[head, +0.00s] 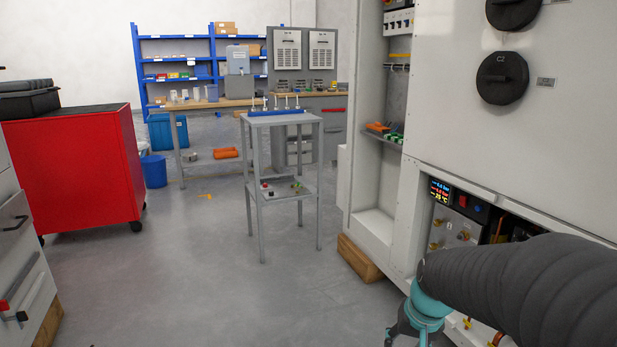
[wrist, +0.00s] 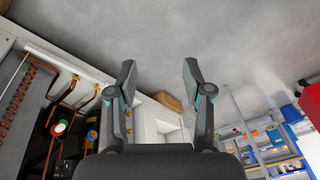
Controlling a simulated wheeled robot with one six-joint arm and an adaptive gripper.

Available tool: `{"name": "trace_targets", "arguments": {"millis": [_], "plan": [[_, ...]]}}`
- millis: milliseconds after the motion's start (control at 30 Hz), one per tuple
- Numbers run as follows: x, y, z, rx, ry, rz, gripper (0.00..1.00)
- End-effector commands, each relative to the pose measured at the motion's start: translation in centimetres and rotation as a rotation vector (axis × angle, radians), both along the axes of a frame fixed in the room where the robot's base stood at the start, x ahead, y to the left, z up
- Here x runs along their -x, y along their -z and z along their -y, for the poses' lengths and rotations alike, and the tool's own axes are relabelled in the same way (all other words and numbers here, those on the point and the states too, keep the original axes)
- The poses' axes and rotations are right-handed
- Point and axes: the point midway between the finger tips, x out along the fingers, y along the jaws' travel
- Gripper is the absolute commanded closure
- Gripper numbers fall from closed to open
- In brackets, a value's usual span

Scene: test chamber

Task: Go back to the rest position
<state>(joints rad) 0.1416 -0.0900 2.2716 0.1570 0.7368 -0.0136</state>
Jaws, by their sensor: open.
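My gripper (wrist: 158,85) is open in the wrist view, its two dark fingers apart with nothing between them. Behind the fingers are the grey floor and the lower part of a white cabinet. In the head view my arm reaches in from the lower right. The gripper's end there is mostly cut off by the bottom edge, in front of the white test chamber (head: 540,125) and its open lower bay.
A grey stand (head: 283,120) stands mid-floor. A red cabinet (head: 75,170) on wheels is at left, with a drawer unit (head: 22,260) nearer. A workbench (head: 205,104) and blue shelves (head: 175,37) are at the back. A wooden block (head: 360,259) lies by the chamber.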

Motion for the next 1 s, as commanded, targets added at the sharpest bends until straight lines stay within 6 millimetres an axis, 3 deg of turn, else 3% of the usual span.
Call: {"name": "trace_targets", "arguments": {"millis": [33, 200, 400, 600, 733, 1000], "plan": [[1.9, -0.8, -0.4, 0.014, -0.021, -0.007, 0.5], [7.6, -2.6, -1.1, 0.065, -0.085, -0.025, 0.5], [12.3, -4.6, -1.6, 0.124, -0.145, 0.039, 0.5], [14.7, -6.9, -2.4, 0.149, -0.175, 0.165, 0.5], [15.2, -8.5, -2.8, 0.154, -0.188, 0.231, 0.5], [15.5, -9.1, -3.2, 0.154, -0.201, 0.258, 0.5]]}}
